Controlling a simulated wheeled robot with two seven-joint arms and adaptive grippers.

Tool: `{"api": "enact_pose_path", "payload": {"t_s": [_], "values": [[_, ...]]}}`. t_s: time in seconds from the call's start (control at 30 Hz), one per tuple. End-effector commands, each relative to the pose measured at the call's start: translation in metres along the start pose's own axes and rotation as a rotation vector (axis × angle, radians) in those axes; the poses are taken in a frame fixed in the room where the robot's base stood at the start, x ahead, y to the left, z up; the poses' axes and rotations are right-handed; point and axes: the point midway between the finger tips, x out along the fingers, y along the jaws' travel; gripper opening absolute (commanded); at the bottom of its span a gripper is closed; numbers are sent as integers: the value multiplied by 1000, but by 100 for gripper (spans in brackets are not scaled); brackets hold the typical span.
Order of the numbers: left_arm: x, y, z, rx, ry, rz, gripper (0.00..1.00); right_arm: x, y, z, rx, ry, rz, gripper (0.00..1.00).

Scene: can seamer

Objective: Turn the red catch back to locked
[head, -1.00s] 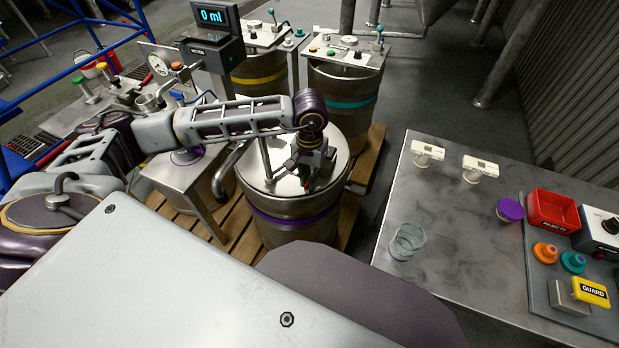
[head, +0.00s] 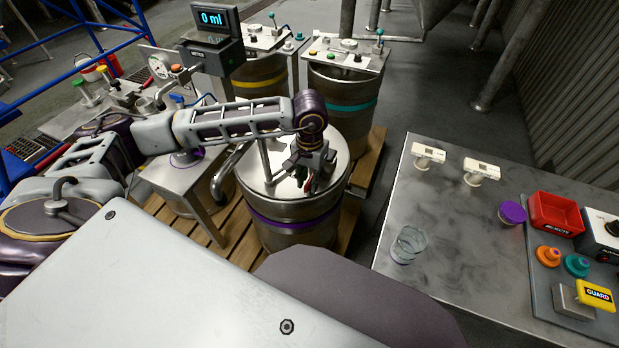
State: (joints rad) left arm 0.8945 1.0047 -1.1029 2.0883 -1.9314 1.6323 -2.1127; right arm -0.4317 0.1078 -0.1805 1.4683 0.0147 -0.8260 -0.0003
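The keg with the purple band (head: 296,222) stands on a wooden pallet, and its metal top (head: 262,180) faces up. My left gripper (head: 307,184) points down over the right part of that top. A small red part (head: 312,187), which looks like the red catch, shows right at the fingertips. A small green part (head: 300,174) is just beside it. The gripper covers much of the catch, so I cannot tell its turn position or whether the fingers are closed on it. My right gripper is out of view.
A curved pipe (head: 228,170) and a metal stand (head: 175,178) are left of the keg. Kegs with yellow (head: 262,82) and teal (head: 345,105) bands stand behind. The bench (head: 450,225) at right holds a glass (head: 408,245) and a red bin (head: 555,213).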

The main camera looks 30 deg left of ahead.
Motion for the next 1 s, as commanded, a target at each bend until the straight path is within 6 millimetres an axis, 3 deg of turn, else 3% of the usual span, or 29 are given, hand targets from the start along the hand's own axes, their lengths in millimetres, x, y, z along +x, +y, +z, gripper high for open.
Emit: {"api": "enact_pose_path", "payload": {"t_s": [0.53, 1.0], "values": [[-8, 0, 0, -1, 0, 0, 31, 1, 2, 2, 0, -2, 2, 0], [-69, 0, -1, -1, 3, 0, 31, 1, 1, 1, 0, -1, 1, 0]]}}
